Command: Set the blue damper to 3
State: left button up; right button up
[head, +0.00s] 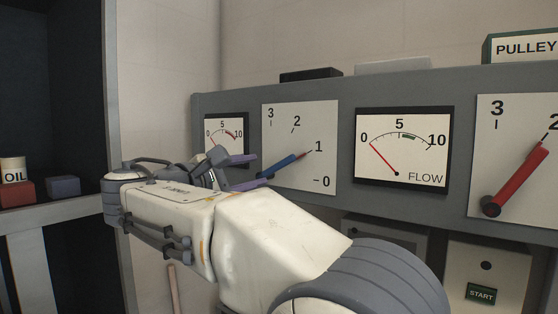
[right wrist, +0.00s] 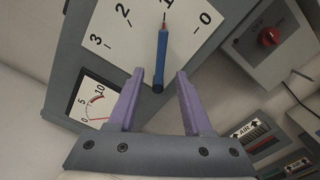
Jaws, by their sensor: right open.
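The blue damper is a blue lever (head: 280,166) on a white dial plate (head: 320,175) marked 0 to 3. Its red tip points at the 1. In the right wrist view the blue lever (right wrist: 162,55) runs up the plate, its dark lower end between the purple fingers in the picture. My right gripper (head: 254,171) is at the plate's left side, by the lever's lower end, its fingers apart on either side of it. I cannot tell whether they touch it. My left gripper is not in view.
A small gauge (head: 228,129) is left of the plate, partly behind my gripper. A FLOW gauge (head: 398,180) is to the right, then a red lever (head: 517,182) on another dial. A START button (head: 481,294) sits below. An OIL can (head: 14,171) stands far left.

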aim_at(278, 166)
jog(key=p+x, duration=0.3)
jog(key=x, duration=0.5)
jog(key=shift+w+d, duration=0.2)
jog(key=shift+d, duration=0.05)
jog(key=shift+w+d, duration=0.3)
jog(key=shift+w, duration=0.1)
grip_shut()
jog(key=shift+f, duration=0.1)
dwell(0.6)
